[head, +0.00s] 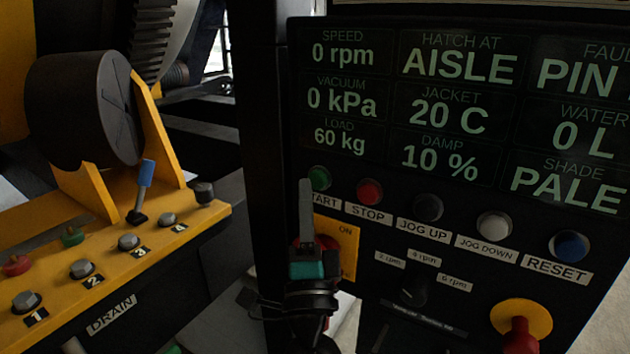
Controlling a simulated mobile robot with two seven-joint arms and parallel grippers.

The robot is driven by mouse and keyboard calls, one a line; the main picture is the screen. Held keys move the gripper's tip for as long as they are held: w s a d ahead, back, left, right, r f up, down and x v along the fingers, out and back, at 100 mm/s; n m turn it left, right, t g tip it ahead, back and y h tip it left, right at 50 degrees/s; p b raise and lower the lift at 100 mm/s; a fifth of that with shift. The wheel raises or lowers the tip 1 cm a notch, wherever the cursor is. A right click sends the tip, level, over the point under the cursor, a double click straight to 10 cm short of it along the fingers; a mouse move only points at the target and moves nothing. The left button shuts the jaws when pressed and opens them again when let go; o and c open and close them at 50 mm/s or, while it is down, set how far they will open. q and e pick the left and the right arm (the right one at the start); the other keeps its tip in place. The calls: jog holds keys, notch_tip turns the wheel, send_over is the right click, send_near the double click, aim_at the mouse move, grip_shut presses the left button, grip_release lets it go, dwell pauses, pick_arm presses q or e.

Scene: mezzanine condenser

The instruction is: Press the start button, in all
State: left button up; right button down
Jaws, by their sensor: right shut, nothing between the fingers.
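The green start button (320,178) is at the left end of a button row on the black control panel. Its label (328,202) is partly covered by my right gripper. My right gripper (306,184) points upward at the panel's left edge, its fingers together and empty. Its tip shows just left of and slightly below the green button. Whether it touches the panel cannot be told from this view. The display above reads 0 rpm. My left gripper is not in view.
Right of start are the red stop button (369,192), jog buttons and blue reset button (569,246). A yellow-backed switch (345,250) sits behind my gripper. A red knob on a yellow disc (521,318) is lower right. A yellow valve console (110,265) stands left.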

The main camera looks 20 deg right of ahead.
jog(key=shift+w+d, duration=0.1)
dwell(0.3)
jog(key=shift+w+d, duration=0.2)
jog(key=shift+d, duration=0.05)
jog(key=shift+w+d, duration=0.25)
jog(key=shift+d, duration=0.1)
dwell(0.7)
jog(key=shift+s+a+p, duration=0.1)
jog(key=shift+a+p, duration=0.05)
jog(key=shift+p, duration=0.15)
jog(key=shift+s+a, duration=0.45)
jog(key=shift+a, duration=0.1)
jog(key=shift+s+a+p, duration=0.15)
jog(key=shift+s+a, duration=0.65)
jog(key=shift+a, duration=0.2)
jog(key=shift+s+a+p, duration=0.15)
jog(key=shift+s+a, duration=0.6)
jog(key=shift+a, duration=0.2)
